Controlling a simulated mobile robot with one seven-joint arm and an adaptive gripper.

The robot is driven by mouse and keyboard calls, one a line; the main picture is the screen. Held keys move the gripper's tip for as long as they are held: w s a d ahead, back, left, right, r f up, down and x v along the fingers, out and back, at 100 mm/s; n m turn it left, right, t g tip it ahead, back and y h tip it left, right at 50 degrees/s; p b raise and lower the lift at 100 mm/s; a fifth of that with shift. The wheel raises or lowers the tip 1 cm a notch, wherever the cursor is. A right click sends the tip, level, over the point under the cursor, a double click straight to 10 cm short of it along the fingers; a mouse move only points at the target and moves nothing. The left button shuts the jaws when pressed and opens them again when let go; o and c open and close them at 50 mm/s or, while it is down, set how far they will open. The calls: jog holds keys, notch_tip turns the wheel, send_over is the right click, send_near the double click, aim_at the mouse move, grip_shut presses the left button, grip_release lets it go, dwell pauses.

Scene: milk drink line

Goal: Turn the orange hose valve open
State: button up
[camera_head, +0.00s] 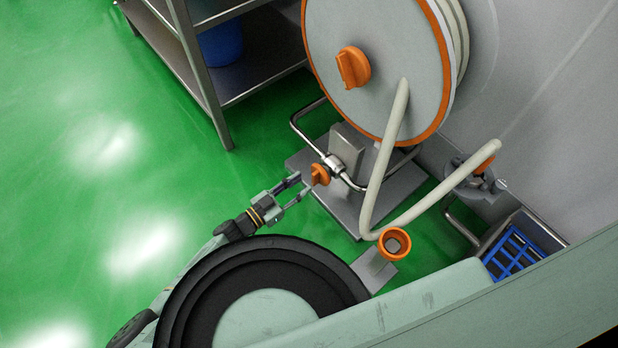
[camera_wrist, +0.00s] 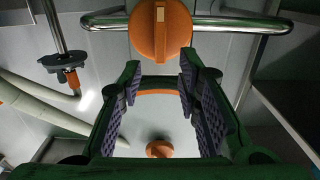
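The orange hose valve (camera_head: 319,174) is a small round knob on a steel pipe fitting below the hose reel. In the wrist view the valve (camera_wrist: 160,32) is large at the top centre, with its raised grip ridge upright in the picture and a pale mark on it. My gripper (camera_head: 303,183) points at the valve from the lower left, with its fingertips close to it. In the wrist view my gripper (camera_wrist: 159,68) is open and empty, its fingers apart below the valve. Whether the fingertips touch the knob I cannot tell.
The hose reel (camera_head: 385,40) has a larger orange knob (camera_head: 353,67) and a cream hose (camera_head: 368,200). A bent steel pipe (camera_head: 301,112) runs by the valve. A metal shelf (camera_head: 205,85) stands at upper left, a blue crate (camera_head: 513,254) at lower right. The green floor at left is clear.

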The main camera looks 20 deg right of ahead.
aim_at(313, 176)
jog(key=shift+x, duration=2.05)
jog(key=shift+c, duration=0.2)
grip_shut()
